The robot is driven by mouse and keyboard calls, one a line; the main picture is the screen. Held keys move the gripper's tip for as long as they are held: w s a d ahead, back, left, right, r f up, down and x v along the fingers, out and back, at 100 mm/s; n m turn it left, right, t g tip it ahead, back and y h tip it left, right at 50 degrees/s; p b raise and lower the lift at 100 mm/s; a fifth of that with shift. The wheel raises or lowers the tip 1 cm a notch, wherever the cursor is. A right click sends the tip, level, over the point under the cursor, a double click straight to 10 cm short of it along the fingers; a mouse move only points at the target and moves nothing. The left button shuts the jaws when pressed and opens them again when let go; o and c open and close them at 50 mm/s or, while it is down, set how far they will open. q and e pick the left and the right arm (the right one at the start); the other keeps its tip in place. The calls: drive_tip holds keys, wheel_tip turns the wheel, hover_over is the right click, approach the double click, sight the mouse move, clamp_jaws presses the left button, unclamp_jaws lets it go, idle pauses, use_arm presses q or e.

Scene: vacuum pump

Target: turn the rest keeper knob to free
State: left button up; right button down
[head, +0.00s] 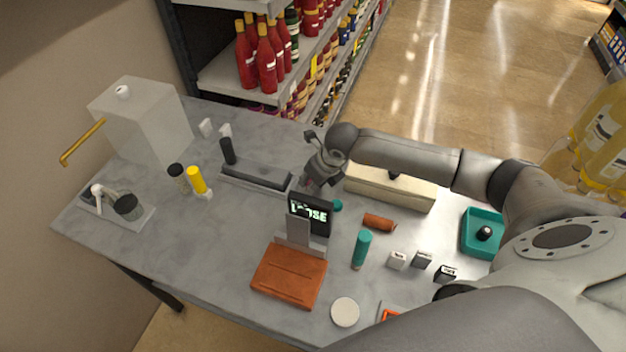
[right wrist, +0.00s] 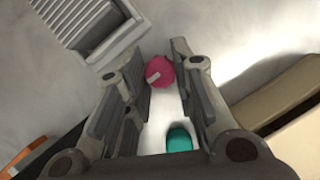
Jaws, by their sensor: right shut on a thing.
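A round magenta knob (right wrist: 160,72) with a pale mark on its top shows in the right wrist view, between the fingertips of my right gripper (right wrist: 157,62). That gripper is shut on the knob. In the head view my right gripper (head: 312,182) points down at the table beside the long grey bar device, and it hides most or all of the knob. I cannot tell from these views which knob position reads free. A small black display (head: 309,213) near the gripper reads "LOOSE". My left gripper is not in view.
A teal knob (right wrist: 179,139) sits close to the gripper. The grey bar device (head: 255,178) lies left of it and a beige block (head: 405,190) right of it. An orange-brown pad (head: 289,274), a teal cylinder (head: 361,250) and a teal tray (head: 468,246) stand nearer the front.

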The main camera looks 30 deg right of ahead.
drive_tip(key=shift+w+r, duration=0.1)
drive_tip(key=c, duration=1.2)
unclamp_jaws()
drive_tip(key=v, duration=1.2)
